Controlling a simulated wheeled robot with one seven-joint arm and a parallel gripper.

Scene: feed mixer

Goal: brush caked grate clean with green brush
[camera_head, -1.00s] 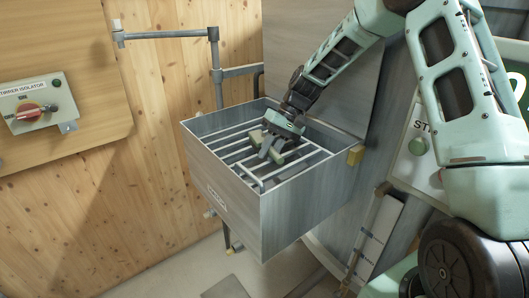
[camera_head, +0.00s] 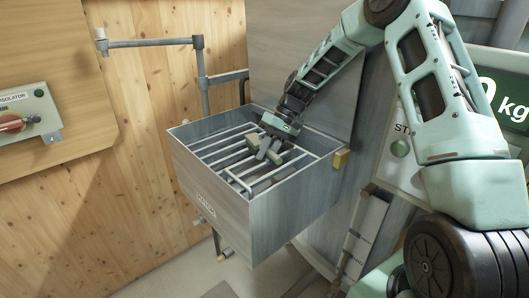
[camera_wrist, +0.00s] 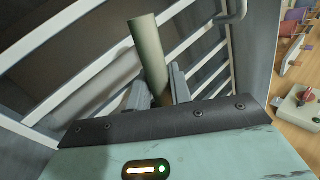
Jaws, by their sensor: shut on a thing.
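My gripper (camera_head: 268,152) is inside the grey metal hopper (camera_head: 235,205), low over the grate (camera_head: 222,142) of pale bars. It is shut on the green brush; in the wrist view, the brush's round dull-green handle (camera_wrist: 147,45) stands between the two grey fingers (camera_wrist: 157,90). In the head view, a small green part of the brush (camera_head: 279,157) shows beside the fingers. The bristles are hidden, so I cannot tell whether they touch the bars. The bars look pale in both views; I cannot make out caked material on them.
The hopper's walls rise around the grate on all sides, with a grey panel (camera_head: 300,70) behind. A pipe (camera_head: 150,43) stands at its back left. An isolator box (camera_head: 25,115) is on the left wall. A weight display (camera_head: 508,100) is at the right.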

